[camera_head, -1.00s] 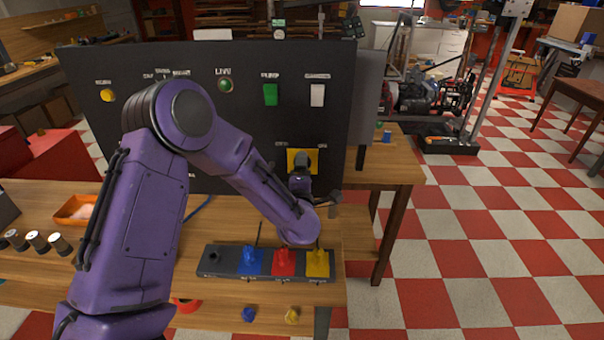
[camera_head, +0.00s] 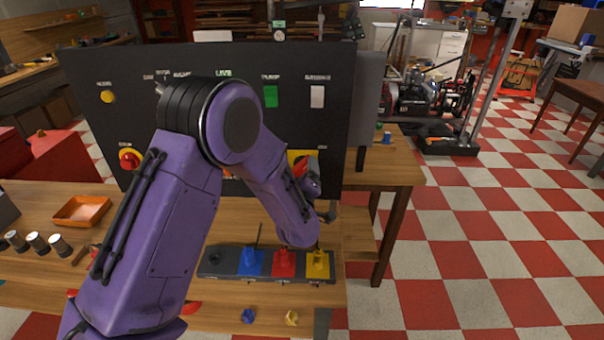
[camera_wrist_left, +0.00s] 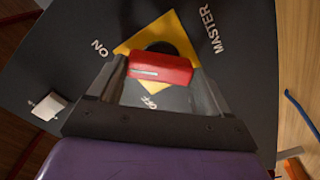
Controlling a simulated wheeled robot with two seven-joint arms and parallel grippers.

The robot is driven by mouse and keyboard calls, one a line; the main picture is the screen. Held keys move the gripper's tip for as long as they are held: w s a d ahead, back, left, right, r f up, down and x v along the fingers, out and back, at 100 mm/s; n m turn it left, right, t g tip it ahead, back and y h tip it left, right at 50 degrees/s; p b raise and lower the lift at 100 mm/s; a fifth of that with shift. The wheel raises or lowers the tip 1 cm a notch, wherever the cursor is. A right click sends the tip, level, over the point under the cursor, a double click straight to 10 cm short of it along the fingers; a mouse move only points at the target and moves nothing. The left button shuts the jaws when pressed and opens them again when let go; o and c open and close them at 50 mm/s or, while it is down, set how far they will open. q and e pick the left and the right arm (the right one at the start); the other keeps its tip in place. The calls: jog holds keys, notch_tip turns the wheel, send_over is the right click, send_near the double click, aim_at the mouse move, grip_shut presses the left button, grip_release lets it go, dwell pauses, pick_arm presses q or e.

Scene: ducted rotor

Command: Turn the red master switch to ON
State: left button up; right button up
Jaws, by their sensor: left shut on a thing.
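The red master switch handle (camera_wrist_left: 160,68) sits on a yellow plate (camera_wrist_left: 172,28) on the dark panel, with ON at the left, OFF below and MASTER at the right in the left wrist view. Its white-marked end points left, toward the ON side; whether it is fully there I cannot tell. My left gripper (camera_wrist_left: 163,74) is shut on the handle, one finger at each end. In the head view, the red handle (camera_head: 300,168) and yellow plate (camera_head: 292,155) show partly behind my left gripper (camera_head: 308,178). My right gripper is not in view.
The panel (camera_head: 330,120) also bears a green switch (camera_head: 270,96), a white switch (camera_head: 317,96), a yellow button (camera_head: 107,96) and a red knob (camera_head: 128,158). Below are a dark block with coloured pieces (camera_head: 285,263) and an orange tray (camera_head: 82,211) on the bench.

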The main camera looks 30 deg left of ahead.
pick_arm(q)
jog(key=shift+m, duration=0.4)
jog(key=o, duration=1)
jog(key=b+v, duration=0.3)
jog(key=v, duration=0.7)
jog(key=shift+s+d, duration=0.1)
jog(key=shift+s, duration=0.1)
